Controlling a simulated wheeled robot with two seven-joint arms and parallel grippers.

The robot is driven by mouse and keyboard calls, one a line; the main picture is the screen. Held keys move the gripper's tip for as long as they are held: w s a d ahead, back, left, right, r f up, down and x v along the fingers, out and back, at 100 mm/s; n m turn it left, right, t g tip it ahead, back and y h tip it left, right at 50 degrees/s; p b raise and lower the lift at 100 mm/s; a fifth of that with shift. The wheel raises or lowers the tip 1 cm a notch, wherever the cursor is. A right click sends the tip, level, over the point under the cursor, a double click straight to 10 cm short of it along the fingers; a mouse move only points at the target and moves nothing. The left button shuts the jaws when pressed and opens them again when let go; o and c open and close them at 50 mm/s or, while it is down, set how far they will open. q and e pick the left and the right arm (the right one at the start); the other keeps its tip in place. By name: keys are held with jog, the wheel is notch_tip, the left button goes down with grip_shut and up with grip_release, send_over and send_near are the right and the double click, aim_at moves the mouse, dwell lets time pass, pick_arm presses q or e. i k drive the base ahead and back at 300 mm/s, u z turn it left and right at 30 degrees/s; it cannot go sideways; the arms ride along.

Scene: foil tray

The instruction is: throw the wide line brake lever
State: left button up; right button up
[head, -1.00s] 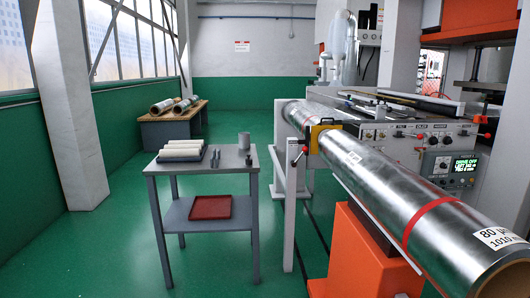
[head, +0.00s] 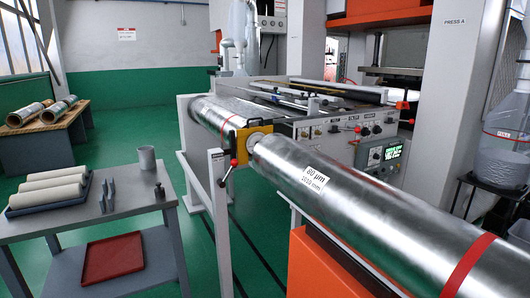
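A lever with a red ball knob (head: 234,162) stands at a yellow bracket (head: 236,136) near the roll end, on a white post (head: 219,205). A dark knob (head: 221,183) sits on its lower end. Which of these parts is the brake lever handle is hard to tell at this size. The bracket is beside a large foil roll (head: 335,190) labelled 80 µm, 1010 mm, with a red band. Neither of my grippers is in view.
A grey table (head: 130,205) with a tray of white rolls (head: 48,190), a grey cup (head: 146,158) and a red tray (head: 113,258) on its lower shelf stands at left. A machine panel (head: 345,130) with a green-lit screen (head: 388,153) is behind the roll. Green floor shows left of the post.

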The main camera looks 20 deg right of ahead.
aim_at(229, 173)
jog(key=z, duration=0.1)
jog(key=i, duration=1.85)
jog(key=u, duration=0.1)
